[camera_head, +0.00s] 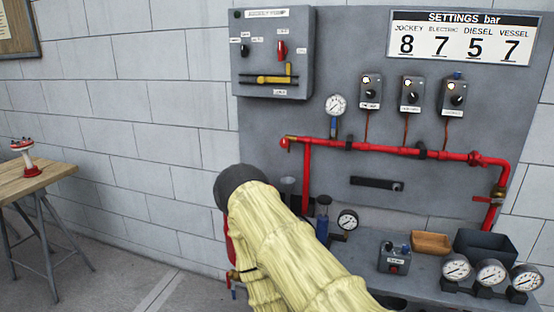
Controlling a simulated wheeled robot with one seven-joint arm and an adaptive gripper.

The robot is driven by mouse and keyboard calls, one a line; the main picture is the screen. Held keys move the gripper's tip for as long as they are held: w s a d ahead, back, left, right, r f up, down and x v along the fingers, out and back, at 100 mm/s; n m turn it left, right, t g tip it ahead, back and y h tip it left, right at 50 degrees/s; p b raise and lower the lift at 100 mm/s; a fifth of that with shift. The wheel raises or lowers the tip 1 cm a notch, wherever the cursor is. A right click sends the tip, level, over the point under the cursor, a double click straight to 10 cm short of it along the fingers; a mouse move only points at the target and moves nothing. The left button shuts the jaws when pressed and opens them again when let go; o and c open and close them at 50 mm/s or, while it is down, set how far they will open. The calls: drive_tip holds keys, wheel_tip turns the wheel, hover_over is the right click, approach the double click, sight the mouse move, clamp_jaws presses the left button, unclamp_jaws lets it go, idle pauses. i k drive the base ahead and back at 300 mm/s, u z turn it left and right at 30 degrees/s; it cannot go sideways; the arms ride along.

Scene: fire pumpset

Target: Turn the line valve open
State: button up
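A red pipe (375,148) runs along the grey panel and turns down at the right. A brass valve (498,193) sits on its right vertical leg, with a red lever (482,199) pointing left, across the pipe. I cannot tell for certain that this is the line valve. Another small brass fitting (291,139) is at the pipe's upper left end. Low down, a small fitting (234,277) shows beside my arm, partly hidden. My cream-sleeved arm rises in the middle and ends in a dark round joint. My gripper is not visible, and the arm hides part of the pipework.
A control cabinet (272,53) hangs above left. A wooden table (38,181) stands far left, with open floor between.

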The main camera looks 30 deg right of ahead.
sight(480, 199)
drive_tip(key=u, duration=0.95)
drive_tip(key=k, duration=0.4)
drive_tip(key=z, duration=3.05)
drive_tip(key=i, duration=0.5)
drive_tip(key=z, duration=0.05)
